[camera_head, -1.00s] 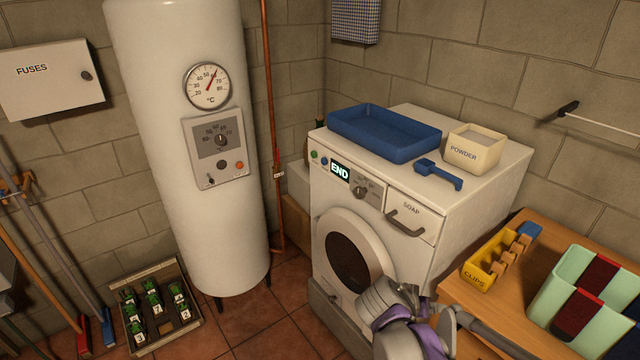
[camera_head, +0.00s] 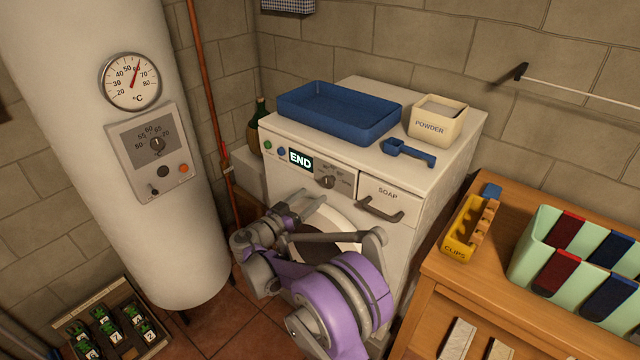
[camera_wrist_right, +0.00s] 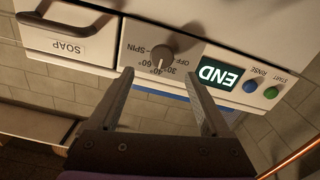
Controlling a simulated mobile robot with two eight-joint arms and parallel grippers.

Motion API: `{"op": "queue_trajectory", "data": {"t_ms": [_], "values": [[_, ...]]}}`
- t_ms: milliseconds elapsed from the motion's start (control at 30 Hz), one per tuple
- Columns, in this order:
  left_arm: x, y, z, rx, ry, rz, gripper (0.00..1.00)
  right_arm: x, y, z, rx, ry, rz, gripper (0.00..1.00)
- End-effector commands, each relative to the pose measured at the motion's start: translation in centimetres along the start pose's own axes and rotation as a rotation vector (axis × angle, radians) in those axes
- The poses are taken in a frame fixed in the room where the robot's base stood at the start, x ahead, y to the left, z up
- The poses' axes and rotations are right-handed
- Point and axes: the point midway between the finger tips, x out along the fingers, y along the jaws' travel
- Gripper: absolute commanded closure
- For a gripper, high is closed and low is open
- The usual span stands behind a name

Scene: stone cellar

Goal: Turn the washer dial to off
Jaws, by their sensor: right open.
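The washer dial (camera_head: 326,181) is a round grey-brown knob on the white washer's (camera_head: 440,190) front panel, between the END display (camera_head: 300,160) and the soap drawer. In the right wrist view the dial (camera_wrist_right: 163,52) appears upside down, ringed by OFF, SPIN and temperature labels; I cannot tell surely which mark it points at. My right gripper (camera_head: 304,204) is open and empty, in front of the panel just below the dial. In the wrist view its two fingers (camera_wrist_right: 160,76) are spread to either side of the dial, apparently short of it. My left gripper is not in view.
The soap drawer handle (camera_head: 380,210) juts out right of the dial. A blue tray (camera_head: 372,134), a blue scoop (camera_head: 410,153) and a powder box (camera_head: 437,128) sit on the washer. A wooden bench (camera_head: 450,275) stands at right, a white boiler (camera_head: 130,240) at left.

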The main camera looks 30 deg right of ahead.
Motion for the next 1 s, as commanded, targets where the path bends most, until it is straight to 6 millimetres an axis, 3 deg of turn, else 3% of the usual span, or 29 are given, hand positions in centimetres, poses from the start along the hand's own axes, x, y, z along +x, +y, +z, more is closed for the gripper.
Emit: {"op": "queue_trajectory", "data": {"t_ms": [100,333,767,1000], "values": [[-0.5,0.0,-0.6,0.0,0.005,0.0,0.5,2.6,0.1,-0.2,0.001,-0.001,0.004,0.19],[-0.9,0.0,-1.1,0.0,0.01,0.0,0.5,6.0,0.0,-0.2,0.0,-0.001,0.002,0.19],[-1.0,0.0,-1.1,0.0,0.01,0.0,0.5,7.0,0.0,-0.1,-0.001,-0.002,-0.001,0.19],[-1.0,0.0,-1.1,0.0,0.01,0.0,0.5,7.0,0.0,-0.1,-0.001,-0.002,0.0,0.6]]}}
